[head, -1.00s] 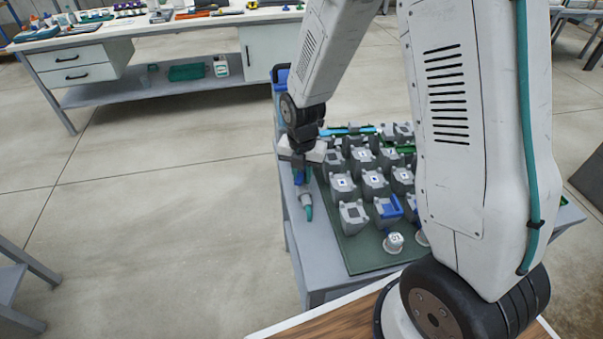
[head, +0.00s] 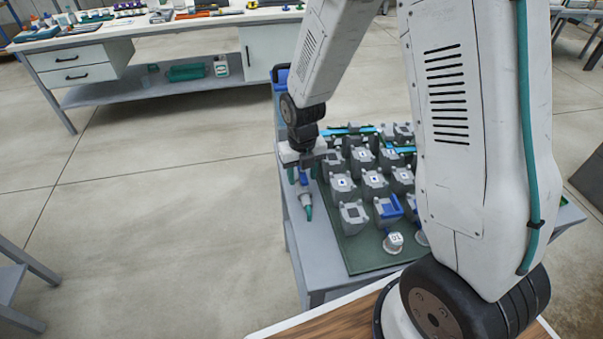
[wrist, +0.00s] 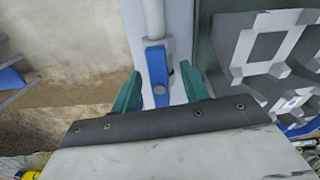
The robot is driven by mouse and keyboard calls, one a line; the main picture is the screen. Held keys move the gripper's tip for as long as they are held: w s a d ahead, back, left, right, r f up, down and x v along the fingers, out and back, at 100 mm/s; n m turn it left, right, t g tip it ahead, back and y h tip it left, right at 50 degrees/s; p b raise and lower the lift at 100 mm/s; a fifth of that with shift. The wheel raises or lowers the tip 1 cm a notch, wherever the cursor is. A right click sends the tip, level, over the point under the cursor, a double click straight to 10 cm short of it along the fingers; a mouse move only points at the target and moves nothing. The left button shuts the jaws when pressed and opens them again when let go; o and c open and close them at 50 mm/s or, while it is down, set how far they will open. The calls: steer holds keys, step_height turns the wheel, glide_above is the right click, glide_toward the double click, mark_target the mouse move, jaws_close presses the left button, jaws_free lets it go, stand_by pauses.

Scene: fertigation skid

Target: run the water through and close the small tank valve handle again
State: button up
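The small tank valve handle is a blue lever (wrist: 156,66) on a grey valve body at the end of a pale pipe (wrist: 153,18). In the wrist view the lever points roughly in line with that pipe. My gripper (wrist: 160,88) is open, with one teal finger on each side of the lever and a visible gap to both. In the head view my gripper (head: 303,170) hangs over the left edge of the skid table, with a bit of blue beneath it. A grey fitting with a teal tip (head: 308,210) lies just in front of it.
Several grey block-shaped units (head: 354,214) stand on a dark green mat (head: 362,252) right of the valve, close to my gripper. A white round cap (head: 393,243) sits at the mat's front. Open floor lies to the left; a workbench (head: 110,42) stands behind.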

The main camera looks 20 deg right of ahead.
mark_target(302, 172)
steer(key=shift+r, duration=0.1)
step_height(302, 172, up, 10)
steer(key=shift+f, duration=0.1)
stand_by(0.3)
steer(key=shift+f, duration=0.1)
steer(key=shift+c, duration=0.2)
stand_by(4.6)
